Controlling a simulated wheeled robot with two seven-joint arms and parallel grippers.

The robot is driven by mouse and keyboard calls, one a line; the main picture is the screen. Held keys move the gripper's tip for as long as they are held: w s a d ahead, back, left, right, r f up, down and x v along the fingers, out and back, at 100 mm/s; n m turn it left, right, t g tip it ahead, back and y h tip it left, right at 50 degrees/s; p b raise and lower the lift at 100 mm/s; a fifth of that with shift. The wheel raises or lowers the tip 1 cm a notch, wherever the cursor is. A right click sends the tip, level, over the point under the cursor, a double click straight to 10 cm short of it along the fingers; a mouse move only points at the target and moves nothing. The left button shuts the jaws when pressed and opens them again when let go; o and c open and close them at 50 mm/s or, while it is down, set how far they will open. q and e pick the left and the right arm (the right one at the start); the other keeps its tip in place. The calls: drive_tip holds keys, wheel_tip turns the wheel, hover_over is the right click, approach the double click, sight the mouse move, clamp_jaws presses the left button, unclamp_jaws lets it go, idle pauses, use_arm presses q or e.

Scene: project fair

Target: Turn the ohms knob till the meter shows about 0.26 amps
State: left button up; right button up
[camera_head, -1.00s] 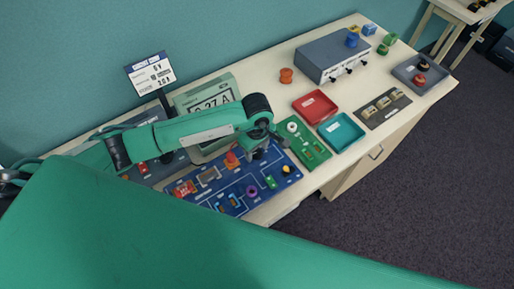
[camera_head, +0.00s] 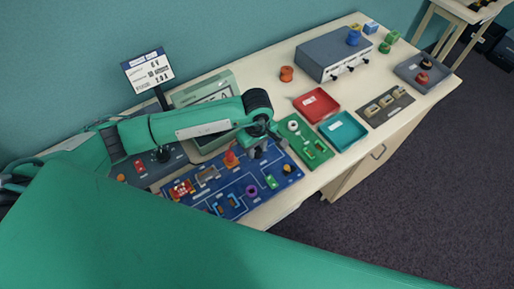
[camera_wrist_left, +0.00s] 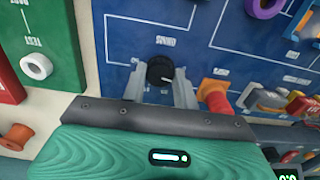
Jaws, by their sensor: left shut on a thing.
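The black ohms knob (camera_wrist_left: 160,71) sits on the blue circuit board (camera_head: 233,189), with an upside-down OHMS label beside it in the left wrist view. My left gripper (camera_wrist_left: 159,84) is shut on the knob, one grey finger on each side. In the head view the left gripper (camera_head: 256,151) is over the board's upper right part, and the knob is hidden there. The pale green meter (camera_head: 220,84) stands behind my left arm, which covers most of its display, so I cannot read the number. My right gripper is not in view.
An orange peg-like part (camera_head: 231,158) stands close beside the left gripper. A green board (camera_head: 316,153), a red tray (camera_head: 309,112) and a teal tray (camera_head: 336,141) lie to the right. A sign (camera_head: 148,71) stands behind my arm.

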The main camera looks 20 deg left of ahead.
sight(257, 150)
use_arm(q)
drive_tip(key=o, duration=1)
drive_tip(key=shift+r+b, duration=2.25)
drive_tip(key=shift+r, duration=4.7)
